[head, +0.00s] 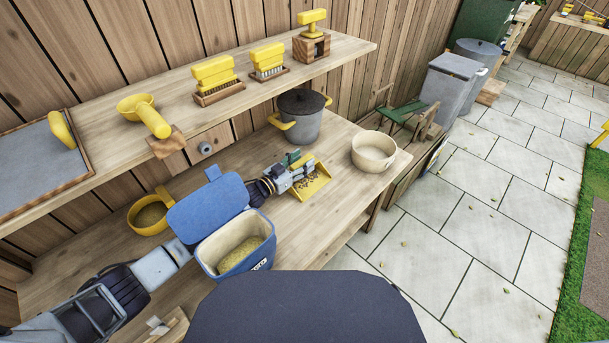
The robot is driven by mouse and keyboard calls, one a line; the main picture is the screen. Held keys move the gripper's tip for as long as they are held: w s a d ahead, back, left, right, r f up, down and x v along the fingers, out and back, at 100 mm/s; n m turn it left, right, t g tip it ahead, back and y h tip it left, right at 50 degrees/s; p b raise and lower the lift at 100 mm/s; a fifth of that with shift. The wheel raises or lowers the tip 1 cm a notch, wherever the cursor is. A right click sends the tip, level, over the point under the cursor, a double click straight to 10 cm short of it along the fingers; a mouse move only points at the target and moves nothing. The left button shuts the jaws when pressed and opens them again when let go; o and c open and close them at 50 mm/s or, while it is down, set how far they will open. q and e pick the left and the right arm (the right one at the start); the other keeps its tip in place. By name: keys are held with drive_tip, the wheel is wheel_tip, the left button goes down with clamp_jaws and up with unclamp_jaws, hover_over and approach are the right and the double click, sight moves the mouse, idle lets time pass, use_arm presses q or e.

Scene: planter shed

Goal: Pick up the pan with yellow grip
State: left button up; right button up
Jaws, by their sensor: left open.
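A small yellow pan (316,188) with brown bits in it lies on the lower wooden bench, near the middle of the head view. My left arm reaches in from the lower left, past a blue bin. My left gripper (298,172) is open at the pan's left rear side and overlaps it in the picture. The fingers hide the part of the pan nearest them, so I cannot make out its grip or tell whether they touch it. My right gripper is not in view.
A blue lidded bin (236,265) stands open in front of my left forearm. A grey pot (300,125) with yellow handles and a cream bowl (373,152) stand beyond the pan. A shelf (185,95) with yellow brushes and a yellow scoop (146,115) overhangs the bench.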

use_arm(q)
drive_tip(key=shift+w+d, duration=0.15)
drive_tip(key=shift+w, duration=0.05)
drive_tip(key=shift+c, duration=0.3)
clamp_jaws()
